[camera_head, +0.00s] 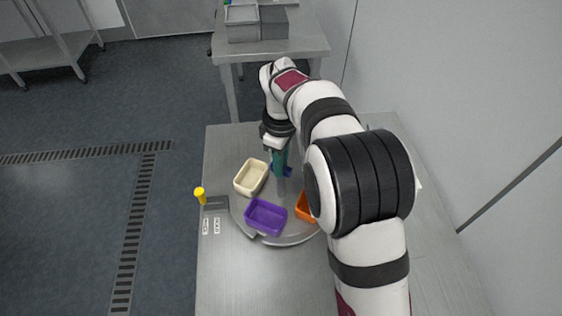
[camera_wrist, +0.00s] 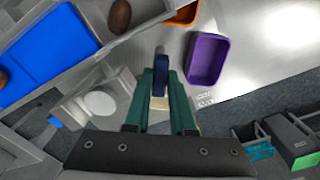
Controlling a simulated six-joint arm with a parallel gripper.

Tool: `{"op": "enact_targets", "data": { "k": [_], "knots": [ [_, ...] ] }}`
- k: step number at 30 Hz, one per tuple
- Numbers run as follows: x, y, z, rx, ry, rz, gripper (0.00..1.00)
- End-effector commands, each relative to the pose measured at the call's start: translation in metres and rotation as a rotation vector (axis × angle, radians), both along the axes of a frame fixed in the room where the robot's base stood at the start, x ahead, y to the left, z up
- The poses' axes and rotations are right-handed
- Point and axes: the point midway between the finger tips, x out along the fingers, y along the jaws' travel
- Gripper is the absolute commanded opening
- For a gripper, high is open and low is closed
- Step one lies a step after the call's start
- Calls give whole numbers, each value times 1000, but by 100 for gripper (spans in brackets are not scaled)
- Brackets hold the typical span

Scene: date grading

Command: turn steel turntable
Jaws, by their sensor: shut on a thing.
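The steel turntable (camera_head: 285,242) is a round grey disc on the table, partly hidden by my arm. A cream bin (camera_head: 251,177), a purple bin (camera_head: 266,216) and an orange bin (camera_head: 304,208) sit on it. The purple bin (camera_wrist: 207,59) and orange bin (camera_wrist: 183,15) also show in the wrist view. My gripper (camera_head: 280,168) is low over the turntable, right of the cream bin. In the wrist view its teal fingers (camera_wrist: 161,90) are shut on a dark blue upright piece (camera_wrist: 159,76). Its lower end is hidden.
A yellow knob (camera_head: 200,196) stands at the table's left edge, above white labels (camera_head: 212,226). A blue tray (camera_wrist: 50,50) and a brown date (camera_wrist: 119,16) show in the wrist view. A rear table (camera_head: 305,45) holds grey bins. A wall bounds the right.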

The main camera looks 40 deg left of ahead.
Motion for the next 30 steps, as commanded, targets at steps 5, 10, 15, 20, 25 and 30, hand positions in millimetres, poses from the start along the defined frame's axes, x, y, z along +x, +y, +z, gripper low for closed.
{"op": "enact_targets", "data": {
  "k": [5,10,15,20,25,30],
  "knots": [
    [0,0,0,1,0,85,0],
    [0,0,0,1,0,170,0],
    [0,0,0,1,-1,255,0],
    [0,0,0,1,-1,331,0],
    [0,0,0,1,-1,403,0],
    [0,0,0,1,-1,459,0]
  ]
}}
